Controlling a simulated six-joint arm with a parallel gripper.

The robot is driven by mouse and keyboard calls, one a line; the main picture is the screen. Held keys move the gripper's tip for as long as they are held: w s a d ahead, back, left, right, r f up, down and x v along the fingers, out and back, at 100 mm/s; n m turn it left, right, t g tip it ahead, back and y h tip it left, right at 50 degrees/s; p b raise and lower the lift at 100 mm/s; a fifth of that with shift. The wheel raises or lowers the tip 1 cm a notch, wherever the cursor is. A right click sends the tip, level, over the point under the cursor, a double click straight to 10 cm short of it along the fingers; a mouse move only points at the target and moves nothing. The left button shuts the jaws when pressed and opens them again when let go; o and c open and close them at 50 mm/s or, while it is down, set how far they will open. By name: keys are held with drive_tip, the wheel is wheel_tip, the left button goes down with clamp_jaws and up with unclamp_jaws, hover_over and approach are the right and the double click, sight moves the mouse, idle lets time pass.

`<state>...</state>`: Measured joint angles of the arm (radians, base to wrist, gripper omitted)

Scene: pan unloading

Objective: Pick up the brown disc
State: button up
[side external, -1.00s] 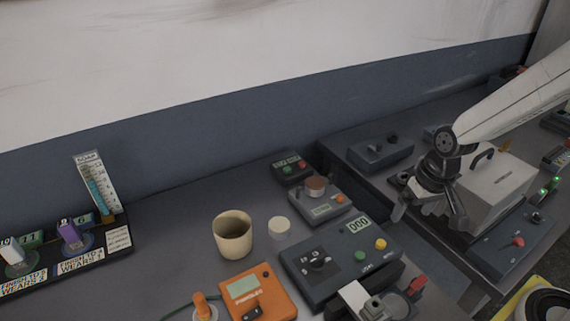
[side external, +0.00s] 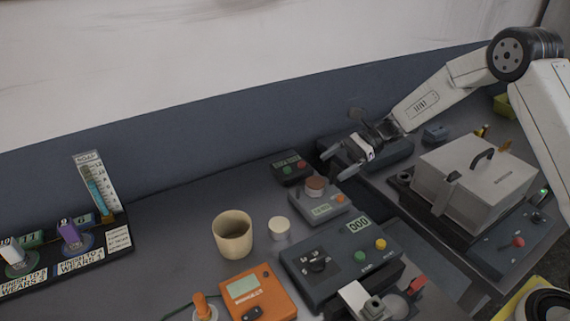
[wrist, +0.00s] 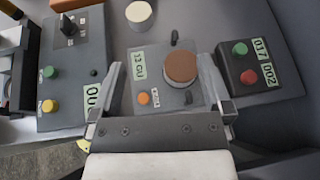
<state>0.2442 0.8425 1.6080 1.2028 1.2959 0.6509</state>
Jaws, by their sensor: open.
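The brown disc (side external: 316,183) lies on the round pan of a small grey scale (side external: 320,204). In the wrist view the brown disc (wrist: 181,67) is ahead of my gripper (wrist: 165,84), between the lines of its two fingers. My gripper (side external: 334,167) is open and empty, with its fingers reaching down and left. In the side view it is just right of the disc and appears above it. The fingers do not touch the disc.
A box with green and red buttons (side external: 292,167) stands close behind the scale. A larger control box (side external: 330,262) is in front. A cream disc (side external: 279,228) and a beige cup (side external: 233,234) stand to the left. A lidded grey box (side external: 474,183) is to the right.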

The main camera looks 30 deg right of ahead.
sight(322, 180)
drive_tip(key=shift+w+d+f+m+t+y, duration=0.25)
drive_tip(key=shift+w+f+m+y, duration=0.15)
drive_tip(key=shift+w+f, duration=0.3)
drive_tip(key=shift+w+d+f+m+t+y, duration=0.15)
drive_tip(key=shift+w+f+m+t+y, duration=0.2)
drive_tip(key=shift+w+f, duration=0.35)
drive_tip(key=shift+s+f, duration=0.15)
drive_tip(key=shift+s, duration=0.05)
drive_tip(key=shift+f, duration=0.55)
drive_tip(key=shift+w+a+f, duration=0.1)
drive_tip(key=shift+a+f, duration=0.3)
drive_tip(key=shift+f, duration=0.3)
drive_tip(key=shift+w+a+f, duration=0.1)
drive_tip(key=shift+a+f, duration=0.25)
drive_tip(key=shift+f, duration=0.35)
drive_tip(key=shift+w+a+f, duration=0.1)
drive_tip(key=shift+a+f, duration=0.1)
drive_tip(key=shift+a, duration=0.45)
clamp_jaws()
